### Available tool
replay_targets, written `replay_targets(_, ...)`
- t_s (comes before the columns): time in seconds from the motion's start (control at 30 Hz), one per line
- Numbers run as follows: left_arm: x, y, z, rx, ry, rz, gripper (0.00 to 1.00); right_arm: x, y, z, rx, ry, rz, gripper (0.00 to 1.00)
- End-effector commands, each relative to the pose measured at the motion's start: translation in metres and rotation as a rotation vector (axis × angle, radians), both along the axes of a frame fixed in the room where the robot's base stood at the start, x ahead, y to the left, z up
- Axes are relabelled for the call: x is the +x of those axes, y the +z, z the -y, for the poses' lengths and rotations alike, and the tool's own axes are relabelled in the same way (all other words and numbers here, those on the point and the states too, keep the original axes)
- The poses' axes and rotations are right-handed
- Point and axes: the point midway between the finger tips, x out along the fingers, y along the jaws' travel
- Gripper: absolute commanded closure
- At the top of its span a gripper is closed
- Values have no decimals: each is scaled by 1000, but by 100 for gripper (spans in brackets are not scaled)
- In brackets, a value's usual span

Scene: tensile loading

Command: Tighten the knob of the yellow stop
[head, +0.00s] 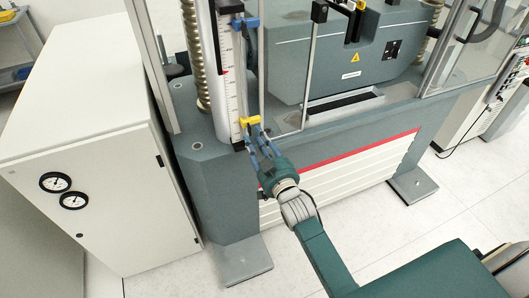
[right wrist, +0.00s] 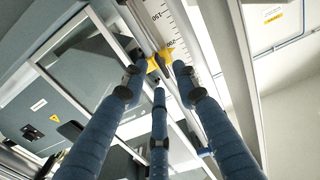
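The yellow stop (head: 250,121) sits low on the upright rod beside the white scale of the testing machine. My right gripper (head: 256,146) reaches up to it from below and in front. In the right wrist view the yellow stop (right wrist: 157,62) shows just beyond and between the fingertips. The three blue fingers of the right gripper (right wrist: 160,82) are spread apart around the stop's near side. I cannot tell whether any fingertip touches it. The stop's knob is not clearly distinguishable. My left gripper is not in view.
A blue stop (head: 245,22) is higher on the same rod. The white scale column (head: 228,85) stands close to the left of the yellow stop. A white cabinet with gauges (head: 85,150) stands at left. A clear guard panel (head: 455,65) is at right.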

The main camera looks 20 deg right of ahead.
Motion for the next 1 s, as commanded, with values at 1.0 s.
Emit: replay_targets(1.0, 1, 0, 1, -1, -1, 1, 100, -83, 0, 3, -1, 0, -1, 71)
